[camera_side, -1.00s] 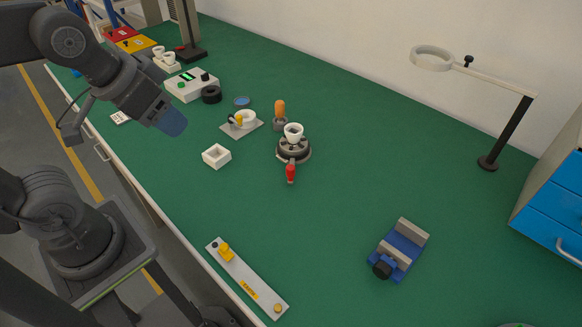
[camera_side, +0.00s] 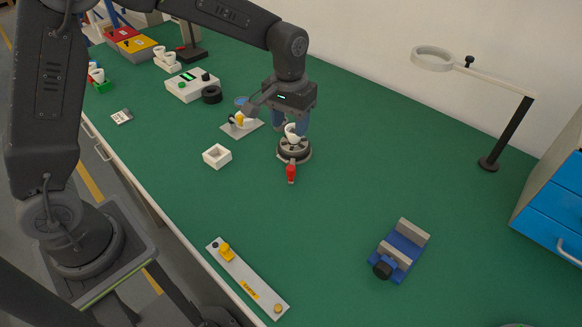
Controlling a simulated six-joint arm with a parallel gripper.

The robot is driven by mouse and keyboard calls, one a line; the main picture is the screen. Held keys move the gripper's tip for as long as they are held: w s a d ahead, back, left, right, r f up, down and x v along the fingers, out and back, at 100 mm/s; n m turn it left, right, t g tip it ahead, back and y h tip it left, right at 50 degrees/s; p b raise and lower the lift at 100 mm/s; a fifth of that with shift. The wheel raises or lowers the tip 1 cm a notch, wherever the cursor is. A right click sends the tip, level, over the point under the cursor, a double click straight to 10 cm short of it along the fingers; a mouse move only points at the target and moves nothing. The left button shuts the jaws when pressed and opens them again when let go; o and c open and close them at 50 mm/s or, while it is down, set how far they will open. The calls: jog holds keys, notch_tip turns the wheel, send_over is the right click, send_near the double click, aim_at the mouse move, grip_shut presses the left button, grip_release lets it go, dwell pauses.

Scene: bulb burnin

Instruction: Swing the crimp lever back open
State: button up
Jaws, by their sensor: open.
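The crimp lever appears to be the red handle (camera_side: 291,173) at the front of a round dark fixture (camera_side: 283,153), pointing toward the table's front edge. A white cup-shaped piece (camera_side: 293,135) sits upright on top of the fixture. My gripper (camera_side: 290,123) points down over the fixture, behind and above the red handle. Its fingers are open, one on each side of the white piece in this view; whether they touch it I cannot tell.
A small white box (camera_side: 217,156) and a grey plate (camera_side: 240,129) with a white ring stand to the left. A blue clamp block (camera_side: 400,250) and a grey strip with yellow parts (camera_side: 247,279) lie nearer the front.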

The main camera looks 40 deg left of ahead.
aim_at(291, 167)
notch_tip(291, 167, down, 14)
jog(key=shift+w+f, duration=0.15)
dwell(0.4)
jog(key=shift+c, duration=0.2)
grip_shut()
jog(key=shift+d, duration=0.1)
